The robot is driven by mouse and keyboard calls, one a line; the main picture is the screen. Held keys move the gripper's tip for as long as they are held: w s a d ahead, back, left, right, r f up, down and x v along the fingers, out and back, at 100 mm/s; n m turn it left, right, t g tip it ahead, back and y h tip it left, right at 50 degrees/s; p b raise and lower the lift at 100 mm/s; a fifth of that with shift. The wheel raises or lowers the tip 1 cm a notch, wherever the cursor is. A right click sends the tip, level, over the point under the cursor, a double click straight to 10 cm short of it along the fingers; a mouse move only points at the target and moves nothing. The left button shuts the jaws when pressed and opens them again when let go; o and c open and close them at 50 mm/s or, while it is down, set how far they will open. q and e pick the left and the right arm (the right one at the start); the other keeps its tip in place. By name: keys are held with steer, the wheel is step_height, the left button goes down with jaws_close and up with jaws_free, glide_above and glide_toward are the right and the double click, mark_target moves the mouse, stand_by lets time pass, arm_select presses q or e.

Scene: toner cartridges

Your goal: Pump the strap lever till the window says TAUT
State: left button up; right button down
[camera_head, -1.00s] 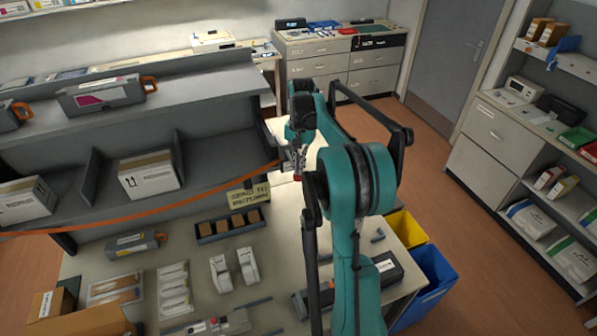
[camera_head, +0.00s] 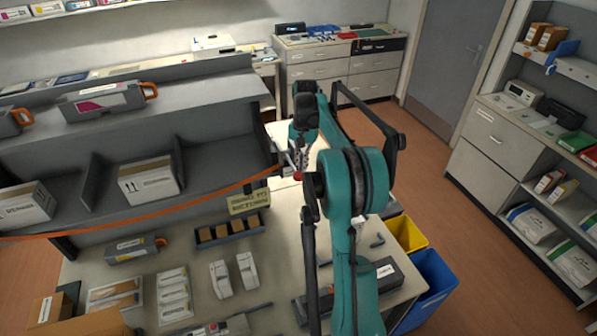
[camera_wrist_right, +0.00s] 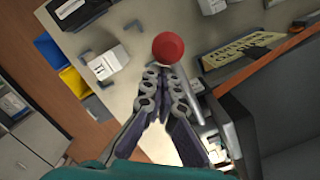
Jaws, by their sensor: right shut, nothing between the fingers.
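The orange strap (camera_head: 150,216) runs along the front of the shelf unit to its right end; it also crosses the right of the right wrist view (camera_wrist_right: 285,47). Near that end is a silver lever (camera_wrist_right: 188,88) with a round red knob (camera_wrist_right: 168,47), which shows small in the head view (camera_head: 297,176). My right gripper (camera_wrist_right: 165,72) is shut and empty, its fingertips close to the knob and beside the lever in the picture. I cannot tell whether they touch. The ratchet body is mostly hidden, and no window text is readable. My left gripper is not in view.
A yellow sign (camera_head: 249,200) hangs below the strap. The bench (camera_head: 285,240) holds a black tray of small boxes (camera_head: 230,231), white cartridges (camera_head: 247,270) and a dark long box (camera_head: 380,276). Yellow (camera_head: 408,235) and blue (camera_head: 432,275) bins stand at its right.

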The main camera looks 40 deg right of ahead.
step_height(320, 180, up, 12)
steer(key=d, duration=0.1)
steer(key=shift+w, duration=0.35)
stand_by(1.4)
steer(key=a+p, duration=0.1)
steer(key=s+a+f+p, duration=0.1)
steer(key=p, duration=0.1)
steer(key=s+a+p, duration=0.1)
steer(key=p, duration=0.1)
steer(key=shift+a+f, duration=0.15)
steer(key=shift+f, duration=0.15)
steer(key=shift+f, duration=0.1)
